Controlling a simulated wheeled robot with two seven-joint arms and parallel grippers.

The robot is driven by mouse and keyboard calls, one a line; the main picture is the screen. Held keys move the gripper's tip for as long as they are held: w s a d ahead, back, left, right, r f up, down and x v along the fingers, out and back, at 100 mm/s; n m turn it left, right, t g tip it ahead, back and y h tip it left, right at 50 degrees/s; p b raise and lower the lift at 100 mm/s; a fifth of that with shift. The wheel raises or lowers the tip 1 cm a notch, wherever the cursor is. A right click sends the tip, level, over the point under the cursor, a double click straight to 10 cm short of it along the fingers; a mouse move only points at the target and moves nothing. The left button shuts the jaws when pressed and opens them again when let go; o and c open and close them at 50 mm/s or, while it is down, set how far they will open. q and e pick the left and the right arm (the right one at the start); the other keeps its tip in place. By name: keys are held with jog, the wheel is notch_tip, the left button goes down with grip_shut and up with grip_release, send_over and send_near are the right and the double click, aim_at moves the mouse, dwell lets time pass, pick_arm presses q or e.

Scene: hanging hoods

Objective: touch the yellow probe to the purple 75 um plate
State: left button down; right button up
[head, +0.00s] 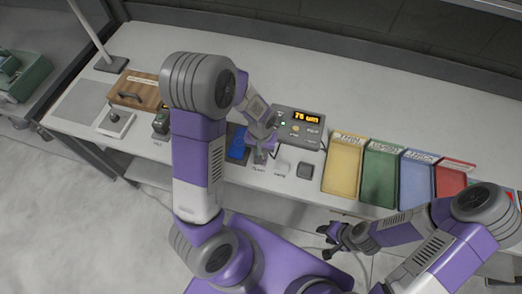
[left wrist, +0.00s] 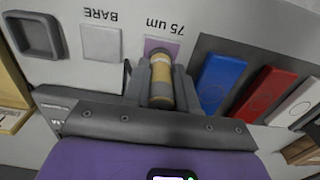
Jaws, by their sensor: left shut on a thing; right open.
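My left gripper (left wrist: 160,86) is shut on the yellow probe (left wrist: 160,72), a short tan-yellow cylinder with a dark band. The probe's far end overlaps the purple plate (left wrist: 153,44), labelled 75 um, in the left wrist view. I cannot tell for sure whether they touch. In the head view my left gripper (head: 262,148) is over the plates and mostly covers the probe and the purple plate. The grey gauge (head: 285,134) behind has a lit orange display that seems to read 75 um. My right gripper (head: 333,240) is open and empty off the table's front edge.
A pale BARE plate (left wrist: 102,43) and a dark square dish (left wrist: 33,37) lie beside the purple plate. Blue (left wrist: 218,80), red (left wrist: 262,95) and white plates lie on the other side. Yellow (head: 342,168), green, blue and red trays stand at the right. The table's back is clear.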

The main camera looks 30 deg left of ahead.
pick_arm(q)
jog(key=shift+r+p, duration=2.15)
jog(key=shift+r, duration=0.9)
jog(key=shift+f, duration=0.1)
